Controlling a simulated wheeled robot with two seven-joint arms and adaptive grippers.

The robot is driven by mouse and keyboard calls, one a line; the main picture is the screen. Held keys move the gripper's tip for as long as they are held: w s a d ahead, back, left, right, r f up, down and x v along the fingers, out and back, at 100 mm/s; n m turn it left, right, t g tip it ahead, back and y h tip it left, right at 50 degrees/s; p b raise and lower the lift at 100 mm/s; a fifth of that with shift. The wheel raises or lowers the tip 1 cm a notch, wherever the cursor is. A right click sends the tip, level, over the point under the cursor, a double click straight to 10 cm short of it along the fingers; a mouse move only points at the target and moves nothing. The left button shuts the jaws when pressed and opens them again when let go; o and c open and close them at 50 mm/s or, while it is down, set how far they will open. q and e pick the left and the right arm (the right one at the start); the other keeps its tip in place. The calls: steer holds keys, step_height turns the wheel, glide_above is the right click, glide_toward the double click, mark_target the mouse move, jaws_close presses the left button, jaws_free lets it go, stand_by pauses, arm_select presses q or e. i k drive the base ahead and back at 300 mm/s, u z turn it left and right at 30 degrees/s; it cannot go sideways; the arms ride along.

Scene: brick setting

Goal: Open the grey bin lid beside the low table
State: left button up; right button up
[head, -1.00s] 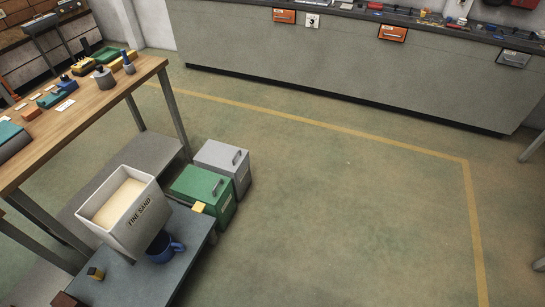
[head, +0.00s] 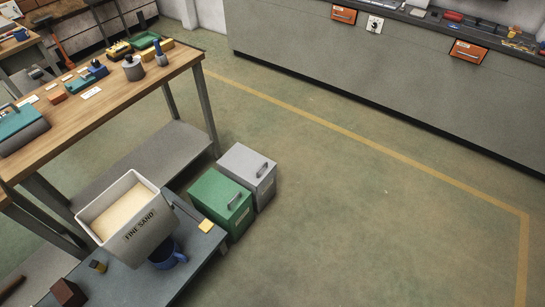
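The grey bin (head: 262,188) stands on the floor in the middle of the head view, just behind the green bin. Its lid (head: 247,164) is shut and has a dark handle (head: 262,169) on top. The low table (head: 190,267) is at the lower left, in front of the bins, with the green bin between it and the grey one. Neither of my grippers shows in the head view.
The green bin (head: 220,203) has a shut lid. A white box of fine sand (head: 148,243), a blue mug (head: 168,258) and small blocks are on the low table. A wooden workbench (head: 110,105) stands at left. The floor (head: 370,220) right of the bins is clear.

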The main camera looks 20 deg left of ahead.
mark_target(253, 167)
steer(key=u, duration=0.2)
steer(key=i, duration=0.65)
steer(key=u, duration=1.15)
steer(key=i, duration=0.55)
steer(key=u, duration=0.55)
